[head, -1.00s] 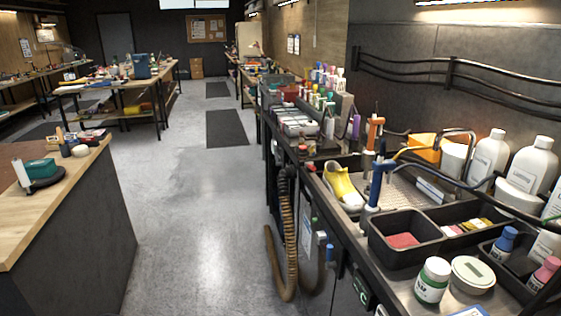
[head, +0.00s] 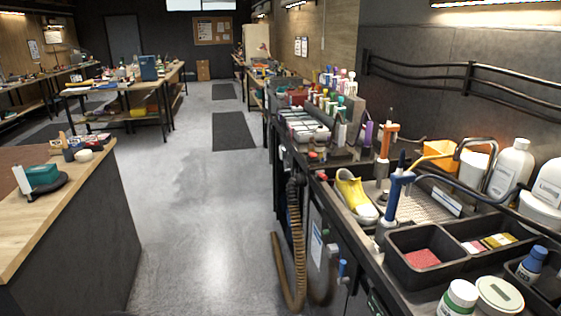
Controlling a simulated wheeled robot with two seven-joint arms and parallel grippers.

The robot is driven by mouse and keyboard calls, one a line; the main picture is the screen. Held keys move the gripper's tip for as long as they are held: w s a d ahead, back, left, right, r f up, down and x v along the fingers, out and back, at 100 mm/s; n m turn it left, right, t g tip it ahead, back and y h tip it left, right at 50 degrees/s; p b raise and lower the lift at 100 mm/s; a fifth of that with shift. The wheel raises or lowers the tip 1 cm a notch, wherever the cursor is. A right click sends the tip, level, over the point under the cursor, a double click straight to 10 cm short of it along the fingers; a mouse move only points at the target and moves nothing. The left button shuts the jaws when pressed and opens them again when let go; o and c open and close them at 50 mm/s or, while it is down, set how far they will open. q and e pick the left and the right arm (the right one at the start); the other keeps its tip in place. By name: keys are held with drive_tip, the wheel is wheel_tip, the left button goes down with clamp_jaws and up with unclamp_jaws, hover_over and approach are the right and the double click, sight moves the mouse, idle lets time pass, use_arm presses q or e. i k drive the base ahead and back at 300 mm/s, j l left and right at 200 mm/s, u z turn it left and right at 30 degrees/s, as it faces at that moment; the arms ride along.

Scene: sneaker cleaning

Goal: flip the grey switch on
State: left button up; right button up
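I cannot make out a grey switch for certain. Small red-topped controls (head: 322,176) sit along the front edge of the workbench (head: 372,243) on the right. Below them, a small greenish-grey fitting (head: 333,250) and a blue-handled fitting (head: 342,268) stick out from the bench front, beside a white label sheet (head: 316,236). They are too small to read as on or off. Neither of my grippers is in view.
A yellow and white sneaker (head: 355,196) stands on the bench near a blue-handled tool (head: 393,196), bottles (head: 511,168) and black bins (head: 420,270). A brown ribbed hose (head: 297,255) hangs in front. A wood-topped counter (head: 62,207) stands left; the floor (head: 203,215) between is clear.

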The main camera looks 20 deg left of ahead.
sight(286, 170)
drive_tip(key=i+j, duration=0.35)
drive_tip(key=i+j+z, duration=0.1)
drive_tip(key=i+j, duration=0.2)
drive_tip(key=j, duration=0.15)
drive_tip(key=i+j, duration=0.3)
drive_tip(key=j, duration=0.15)
drive_tip(key=i+j, duration=0.3)
drive_tip(key=j, duration=0.15)
drive_tip(key=i+j+z, duration=0.1)
drive_tip(key=i+j, duration=0.55)
drive_tip(key=j, duration=0.2)
drive_tip(key=i+j+z, duration=0.1)
drive_tip(key=i+j, duration=0.15)
drive_tip(key=j, duration=0.25)
